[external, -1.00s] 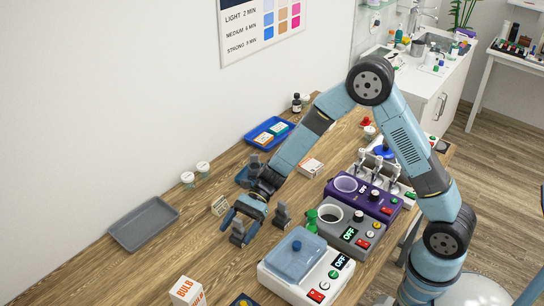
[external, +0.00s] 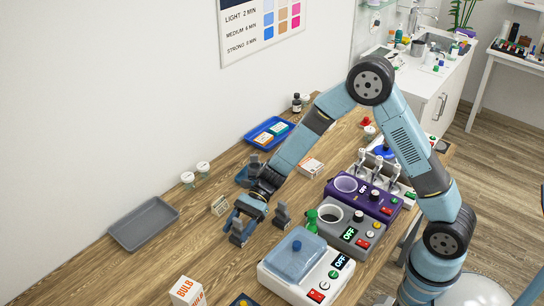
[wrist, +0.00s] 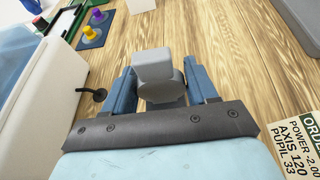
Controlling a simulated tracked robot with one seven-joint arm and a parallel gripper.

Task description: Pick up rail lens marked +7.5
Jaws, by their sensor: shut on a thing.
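My gripper (external: 240,229) is low over the wooden bench in the external view. Its two blue fingers are shut on a grey rail lens (external: 236,239). In the wrist view the gripper (wrist: 162,90) has a finger on each side of this grey lens (wrist: 155,70), which has a block-like top and a rounded disc. No +7.5 marking can be read on it in either view. A second similar grey piece (external: 282,215) stands on the bench just right of my gripper, apart from it.
A grey tray (external: 144,223) lies further left, with bare bench between. Purple (external: 380,208), grey and white machines stand to the right. A bulb box (external: 187,290) is in front. A blue tray (external: 252,138) lies behind.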

